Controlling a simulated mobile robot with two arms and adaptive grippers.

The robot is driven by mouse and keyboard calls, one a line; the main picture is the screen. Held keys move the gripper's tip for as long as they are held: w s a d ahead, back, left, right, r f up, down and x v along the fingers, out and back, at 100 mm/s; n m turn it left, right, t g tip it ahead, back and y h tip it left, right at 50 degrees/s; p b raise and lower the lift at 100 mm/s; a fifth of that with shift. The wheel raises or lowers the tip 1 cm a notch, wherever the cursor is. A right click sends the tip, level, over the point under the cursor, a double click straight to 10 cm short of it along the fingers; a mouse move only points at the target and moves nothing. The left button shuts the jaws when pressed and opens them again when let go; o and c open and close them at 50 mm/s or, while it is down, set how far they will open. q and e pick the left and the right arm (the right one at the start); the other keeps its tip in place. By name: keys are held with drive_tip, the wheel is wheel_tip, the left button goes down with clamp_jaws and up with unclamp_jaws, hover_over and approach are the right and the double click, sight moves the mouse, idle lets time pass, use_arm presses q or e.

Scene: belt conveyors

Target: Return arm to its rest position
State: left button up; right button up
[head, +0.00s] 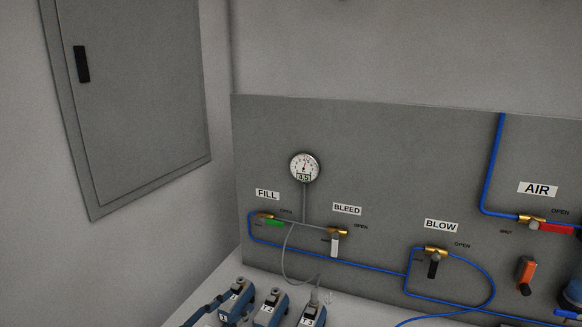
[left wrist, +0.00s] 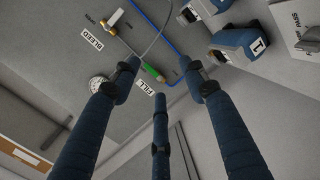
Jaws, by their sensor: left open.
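My left gripper (left wrist: 163,78) shows in the left wrist view with three dark blue fingers spread apart. Nothing is between them. Behind the fingertips are the green FILL valve handle (left wrist: 152,72) and the wall panel. I cannot make out the gripper clearly in the head view. My right gripper is in neither view. In the head view, the grey panel (head: 370,150) carries the FILL valve's green handle (head: 274,223), the BLEED valve's white handle (head: 334,245), the BLOW valve's black handle (head: 433,267) and the AIR valve's red handle (head: 556,228).
A round gauge (head: 304,167) sits above FILL and BLEED. Several blue numbered devices (head: 270,306) stand on the surface below. Blue tubing (head: 350,265) crosses the panel. An orange lever (head: 525,270) is at right. A grey cabinet (head: 140,90) hangs on the left wall.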

use_arm(q)
drive_tip(key=s+f+m+g+y, duration=0.3)
drive_tip(key=s+f+m+g, duration=0.4)
drive_tip(key=s+f, duration=0.9)
drive_tip(key=s+a+f+m+g+y, duration=0.1)
drive_tip(key=s+a+m+g+y, duration=0.2)
drive_tip(key=s, duration=0.6)
drive_tip(key=s+a+f+m+g+y, duration=0.15)
drive_tip(key=s+a, duration=0.25)
drive_tip(key=s, duration=0.6)
wheel_tip(320, 180, down, 29)
drive_tip(key=s+m+b, duration=0.1)
drive_tip(key=b, duration=0.3)
drive_tip(key=s+a+f+g+b, duration=0.2)
drive_tip(key=s+a+f+b, duration=0.1)
drive_tip(key=s+f, duration=1.4)
wheel_tip(320, 180, down, 2)
drive_tip(key=shift+s+f, duration=0.15)
drive_tip(key=shift+f, duration=0.05)
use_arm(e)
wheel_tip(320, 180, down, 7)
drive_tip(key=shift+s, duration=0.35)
